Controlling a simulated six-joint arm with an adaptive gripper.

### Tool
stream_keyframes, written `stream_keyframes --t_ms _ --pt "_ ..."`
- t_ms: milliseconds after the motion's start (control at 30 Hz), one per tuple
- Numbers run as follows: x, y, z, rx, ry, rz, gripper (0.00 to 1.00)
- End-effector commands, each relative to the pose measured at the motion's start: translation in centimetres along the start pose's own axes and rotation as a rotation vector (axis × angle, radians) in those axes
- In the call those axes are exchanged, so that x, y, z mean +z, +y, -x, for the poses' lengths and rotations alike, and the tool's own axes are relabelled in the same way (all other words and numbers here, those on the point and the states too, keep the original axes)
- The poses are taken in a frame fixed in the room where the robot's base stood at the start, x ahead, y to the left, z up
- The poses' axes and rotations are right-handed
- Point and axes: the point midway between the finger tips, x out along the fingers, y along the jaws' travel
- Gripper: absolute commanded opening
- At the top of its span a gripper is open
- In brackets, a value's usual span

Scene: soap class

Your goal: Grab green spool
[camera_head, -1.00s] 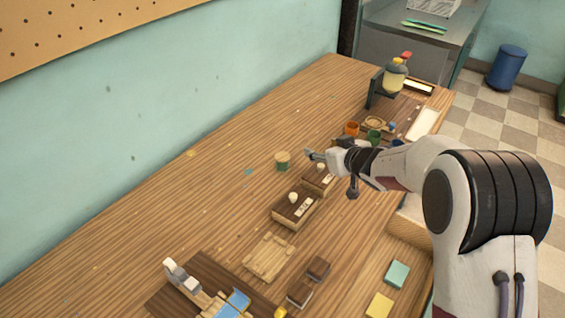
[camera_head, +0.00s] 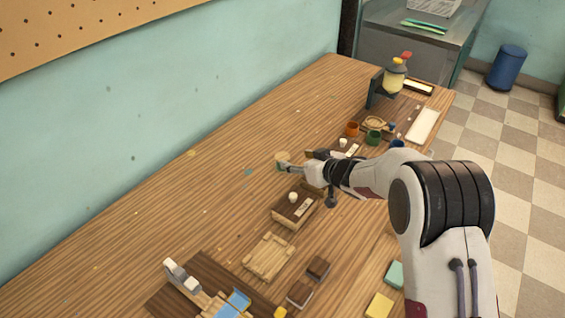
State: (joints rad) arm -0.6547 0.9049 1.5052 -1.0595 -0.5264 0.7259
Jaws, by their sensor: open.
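The green spool (camera_head: 282,157) has a pale wooden top and stands on the wooden table, left of the middle of the picture. My gripper (camera_head: 284,167) reaches in from the right, low over the table, with its fingertips at the spool. The fingers are open and partly cover the spool's green lower part. I cannot tell whether they touch it or are on both sides of it.
A wooden block with a white knob (camera_head: 296,203) stands just below my gripper. Orange (camera_head: 352,129) and green cups (camera_head: 373,137) stand to the upper right. A wooden tray (camera_head: 269,257) lies nearer. The table left of the spool is mostly clear.

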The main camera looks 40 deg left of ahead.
Motion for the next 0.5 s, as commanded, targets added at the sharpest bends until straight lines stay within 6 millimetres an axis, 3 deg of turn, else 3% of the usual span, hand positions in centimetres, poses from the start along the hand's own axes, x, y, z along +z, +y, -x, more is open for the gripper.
stream_keyframes --t_ms 233,500 --pt "0.1 -0.1 -1.6 -0.001 0.000 0.001 0.52" --pt "0.1 -0.1 -1.8 -0.001 0.000 0.000 0.52"
